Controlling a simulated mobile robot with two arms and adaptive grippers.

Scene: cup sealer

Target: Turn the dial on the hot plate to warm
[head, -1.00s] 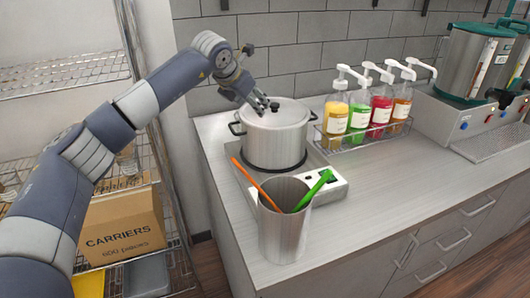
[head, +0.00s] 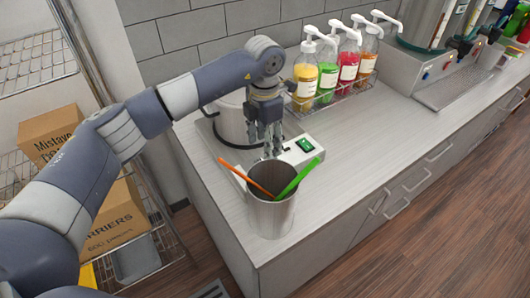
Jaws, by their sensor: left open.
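The hot plate (head: 318,152) is a pale, flat unit on the counter. A green-lit switch or display (head: 305,145) shows on its front panel. I cannot make out the dial; it may be hidden behind my gripper or the metal cup. A silver pot (head: 232,127) stands on the hot plate, partly covered by my left arm. My left gripper (head: 272,155) points down over the front part of the hot plate, left of the green switch, with its fingers apart and nothing between them. I cannot tell whether it touches the panel. My right gripper is not in view.
A metal cup (head: 270,218) holding an orange and a green utensil stands just in front of the hot plate, close below my gripper. Several pump bottles (head: 348,68) stand in a rack behind. The counter (head: 365,135) to the right is clear.

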